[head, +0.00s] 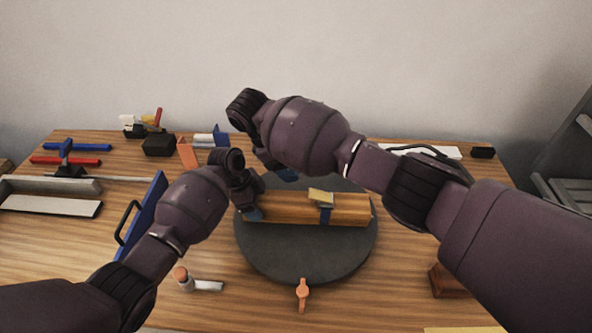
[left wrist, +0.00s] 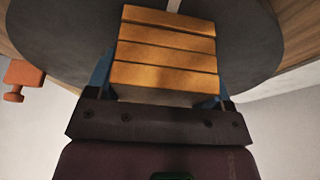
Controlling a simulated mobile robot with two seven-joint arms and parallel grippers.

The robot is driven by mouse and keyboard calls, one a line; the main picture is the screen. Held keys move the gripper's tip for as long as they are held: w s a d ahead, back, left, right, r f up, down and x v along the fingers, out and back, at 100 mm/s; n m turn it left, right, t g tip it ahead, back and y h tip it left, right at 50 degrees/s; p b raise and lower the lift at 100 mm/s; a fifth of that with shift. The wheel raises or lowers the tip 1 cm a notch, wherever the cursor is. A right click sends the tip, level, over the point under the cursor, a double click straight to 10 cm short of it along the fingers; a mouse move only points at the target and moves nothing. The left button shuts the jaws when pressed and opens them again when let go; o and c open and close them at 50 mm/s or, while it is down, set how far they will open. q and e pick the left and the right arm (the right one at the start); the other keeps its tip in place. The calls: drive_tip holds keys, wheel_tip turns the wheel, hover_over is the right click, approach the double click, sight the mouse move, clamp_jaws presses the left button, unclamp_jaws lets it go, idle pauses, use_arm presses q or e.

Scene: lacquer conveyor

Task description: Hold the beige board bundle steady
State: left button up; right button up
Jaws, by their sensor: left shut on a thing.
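The beige board bundle (head: 348,211), a stack of flat wooden boards, lies across a dark round turntable (head: 300,256). A blue band with a yellowish piece on top (head: 320,195) sits at its middle right. My left gripper (head: 250,213) is shut on the bundle's left end. In the left wrist view, the bundle (left wrist: 165,50) sits between the blue fingers of the left gripper (left wrist: 160,82), with several board layers showing. My right gripper (head: 285,175) is behind the bundle; its wrist hides most of it, and only a bit of blue shows.
An orange knob (head: 303,293) sticks out at the turntable's front edge. A blue panel with a black handle (head: 146,212) stands left of my left arm. A small cylinder on a light strip (head: 182,278) lies front left. Blue and red bars (head: 66,160) lie back left.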

idle(0.3)
hover_over(313, 193)
drive_tip(key=w, duration=0.2)
drive_tip(key=shift+s+d+f+m+g, duration=0.2)
drive_tip(key=shift+d+f+m+g, duration=0.1)
drive_tip(key=shift+f+m, duration=0.15)
drive_tip(key=f+y, duration=0.2)
drive_tip(key=s+f+y, duration=0.1)
drive_tip(key=f+y, duration=0.1)
drive_tip(key=f, duration=0.1)
drive_tip(key=f+n+y, duration=0.1)
drive_tip(key=f, duration=0.2)
drive_tip(key=shift+s+a+f+y, duration=0.25)
drive_tip(key=shift+a+y, duration=0.05)
drive_tip(key=shift+y, duration=0.1)
